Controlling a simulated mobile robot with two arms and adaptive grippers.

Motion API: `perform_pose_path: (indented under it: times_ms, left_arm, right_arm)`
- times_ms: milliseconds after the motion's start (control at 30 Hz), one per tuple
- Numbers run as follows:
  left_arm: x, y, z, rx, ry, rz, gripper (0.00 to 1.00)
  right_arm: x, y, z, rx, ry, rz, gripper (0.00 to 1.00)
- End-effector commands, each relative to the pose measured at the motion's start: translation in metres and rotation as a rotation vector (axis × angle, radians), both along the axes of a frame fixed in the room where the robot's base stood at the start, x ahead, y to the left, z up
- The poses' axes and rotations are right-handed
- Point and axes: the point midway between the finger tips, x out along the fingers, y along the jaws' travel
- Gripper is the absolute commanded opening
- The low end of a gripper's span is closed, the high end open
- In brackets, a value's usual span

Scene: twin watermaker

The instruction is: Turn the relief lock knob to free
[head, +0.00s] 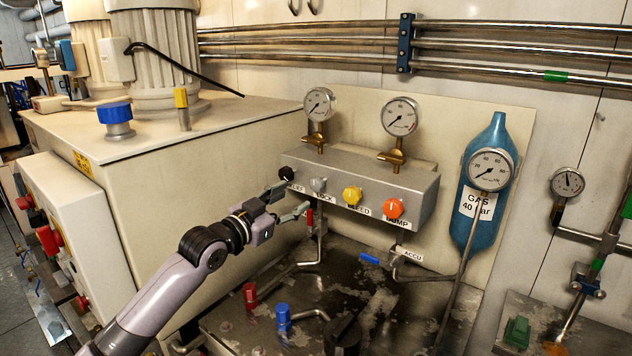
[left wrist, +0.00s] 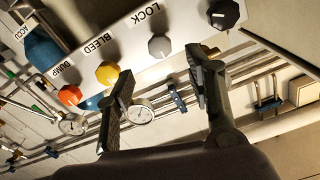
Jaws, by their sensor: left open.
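The grey lock knob (head: 318,184) sits on the front of a metal valve block (head: 419,204), above a LOCK label. It also shows in the left wrist view (left wrist: 159,45), beside its label. My left gripper (head: 303,197) reaches in from the lower left, just in front of and slightly below-left of the knob. Its fingers are open and empty. In the left wrist view the fingertips (left wrist: 160,75) stand on either side of the line to the grey knob, apparently short of it. The knob's exact turn position is too small to read. My right gripper is not in view.
A black knob (left wrist: 226,14) sits close on one side; yellow BLEED (head: 352,195) and orange DUMP (head: 393,208) knobs are on the other. Two gauges (head: 399,116) stand on top of the block. A blue gas bottle (head: 498,135) stands right. Pipes and a blue-handled valve (head: 370,259) lie below.

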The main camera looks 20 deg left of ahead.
Motion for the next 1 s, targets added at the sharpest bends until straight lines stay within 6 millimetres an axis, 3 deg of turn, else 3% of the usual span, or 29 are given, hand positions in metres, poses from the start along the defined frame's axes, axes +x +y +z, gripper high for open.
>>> perform_pose_path:
  times_ms: [200, 500, 1000]
  left_arm:
    - [0.045, -0.017, 0.003, -0.002, 0.000, 0.000, 0.49]
    - [0.084, -0.031, 0.001, -0.001, 0.000, -0.001, 0.49]
    - [0.093, -0.034, 0.000, 0.001, 0.000, 0.000, 0.46]
  right_arm:
    - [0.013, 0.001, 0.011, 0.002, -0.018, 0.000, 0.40]
    - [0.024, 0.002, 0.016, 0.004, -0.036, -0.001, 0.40]
    - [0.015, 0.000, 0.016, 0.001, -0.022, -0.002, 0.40]
